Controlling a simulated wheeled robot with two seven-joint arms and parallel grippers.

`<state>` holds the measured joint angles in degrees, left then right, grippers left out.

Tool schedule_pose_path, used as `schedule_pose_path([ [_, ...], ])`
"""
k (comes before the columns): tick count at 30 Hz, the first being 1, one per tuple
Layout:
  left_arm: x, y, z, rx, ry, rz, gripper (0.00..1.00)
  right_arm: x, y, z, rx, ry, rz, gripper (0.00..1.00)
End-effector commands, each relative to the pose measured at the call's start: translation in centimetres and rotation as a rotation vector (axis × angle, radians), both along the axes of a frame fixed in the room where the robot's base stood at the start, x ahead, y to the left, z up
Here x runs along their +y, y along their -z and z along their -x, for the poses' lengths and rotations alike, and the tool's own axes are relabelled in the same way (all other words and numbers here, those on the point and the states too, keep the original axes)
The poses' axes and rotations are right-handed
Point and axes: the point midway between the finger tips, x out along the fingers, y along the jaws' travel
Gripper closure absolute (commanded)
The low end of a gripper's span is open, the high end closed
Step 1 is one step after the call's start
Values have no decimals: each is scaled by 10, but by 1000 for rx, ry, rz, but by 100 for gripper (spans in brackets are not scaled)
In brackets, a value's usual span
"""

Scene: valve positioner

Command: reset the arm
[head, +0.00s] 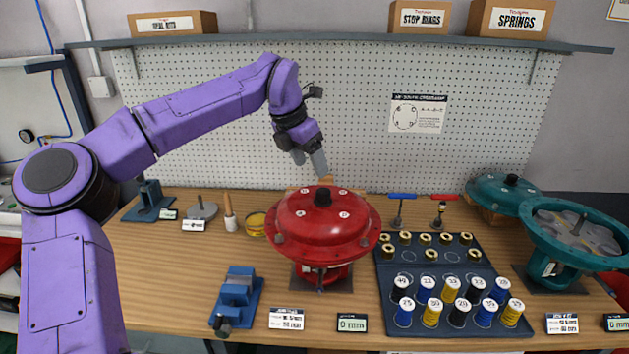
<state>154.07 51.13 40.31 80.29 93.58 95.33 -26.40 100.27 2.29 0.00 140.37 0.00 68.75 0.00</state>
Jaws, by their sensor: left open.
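My left arm, purple, comes in from the left and bends down over the workbench (165,285). Its left gripper (309,165) is open and empty, above and behind the red valve actuator (322,222). The gripper appears apart from the red housing. The red actuator stands upright on a dark base in the middle of the bench, with a black cap on top. My right gripper is not in view.
A dark tray (447,322) holds several numbered springs and brass rings. A blue vise (237,299) sits left of the actuator. A teal open housing (556,268) and its teal lid (490,190) are at right. A shelf with boxes runs above.

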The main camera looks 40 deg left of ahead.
Motion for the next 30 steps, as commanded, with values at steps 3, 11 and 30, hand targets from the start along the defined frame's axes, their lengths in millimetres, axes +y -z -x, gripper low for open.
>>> schedule_pose_path([
  [3, 1, -7, 3, 0, -1, 0, 32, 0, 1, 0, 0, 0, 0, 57],
  [11, 1, -8, 3, 0, 0, 1, 32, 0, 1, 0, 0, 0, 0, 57],
  [30, 1, -81, 3, 0, 0, 1, 32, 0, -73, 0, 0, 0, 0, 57],
])
